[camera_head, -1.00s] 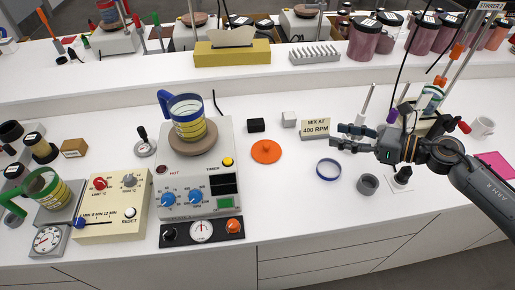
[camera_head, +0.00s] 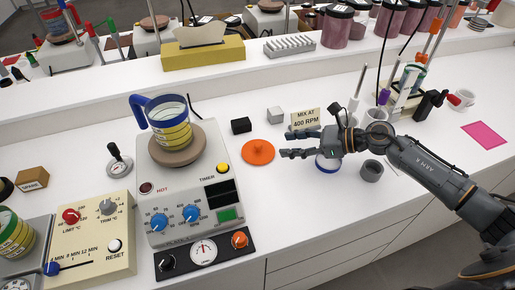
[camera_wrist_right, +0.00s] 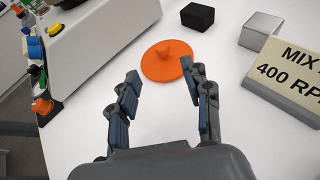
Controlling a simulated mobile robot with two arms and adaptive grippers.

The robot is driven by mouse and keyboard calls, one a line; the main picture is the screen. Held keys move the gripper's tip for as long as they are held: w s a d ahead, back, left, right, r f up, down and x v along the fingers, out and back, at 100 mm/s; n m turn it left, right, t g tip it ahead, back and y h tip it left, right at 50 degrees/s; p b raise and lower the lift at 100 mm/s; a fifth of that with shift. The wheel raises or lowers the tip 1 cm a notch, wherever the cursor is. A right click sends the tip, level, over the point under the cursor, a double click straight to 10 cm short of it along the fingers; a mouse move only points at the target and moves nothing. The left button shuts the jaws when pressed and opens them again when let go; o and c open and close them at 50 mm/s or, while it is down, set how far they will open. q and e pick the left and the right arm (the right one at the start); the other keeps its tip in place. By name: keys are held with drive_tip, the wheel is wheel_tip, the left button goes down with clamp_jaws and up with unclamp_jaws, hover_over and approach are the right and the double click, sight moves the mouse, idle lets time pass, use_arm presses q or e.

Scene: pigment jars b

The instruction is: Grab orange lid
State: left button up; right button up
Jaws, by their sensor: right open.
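The orange lid (camera_head: 258,152) lies flat on the white bench, just right of the hotplate. It is a round disc with a small knob on top, and it also shows in the right wrist view (camera_wrist_right: 166,61). My right gripper (camera_head: 284,143) is open and empty, its fingers pointing left toward the lid with a small gap. In the right wrist view, the lid lies just beyond and between the two fingertips (camera_wrist_right: 163,73). My left gripper is not in view.
The hotplate (camera_head: 219,170) carries a blue-handled beaker (camera_head: 170,121). A black block (camera_head: 241,125), a grey block (camera_head: 275,115) and the "MIX AT 400 RPM" sign (camera_head: 305,119) stand behind the lid. A blue ring (camera_head: 328,168) and a grey ring (camera_head: 371,171) lie near my right arm.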

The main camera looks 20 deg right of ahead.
sight(263, 152)
drive_tip(key=x, duration=0.3)
drive_tip(key=shift+w+a+p, duration=0.2)
drive_tip(key=shift+a+p, duration=0.1)
drive_tip(key=shift+p, duration=0.05)
drive_tip(key=shift+w+a+f+p, duration=0.15)
drive_tip(key=shift+w+a+p, duration=0.15)
drive_tip(key=shift+a+p, duration=0.1)
drive_tip(key=p+x, duration=0.1)
drive_tip(key=x, duration=0.2)
drive_tip(key=shift+w+f+p, duration=0.2)
drive_tip(key=shift+w+p, duration=0.05)
drive_tip(key=shift+p, duration=0.05)
drive_tip(key=shift+w+a+f, duration=0.25)
drive_tip(key=shift+a+f, duration=0.05)
drive_tip(key=shift+a, duration=0.05)
drive_tip(key=shift+s, duration=0.1)
clamp_jaws()
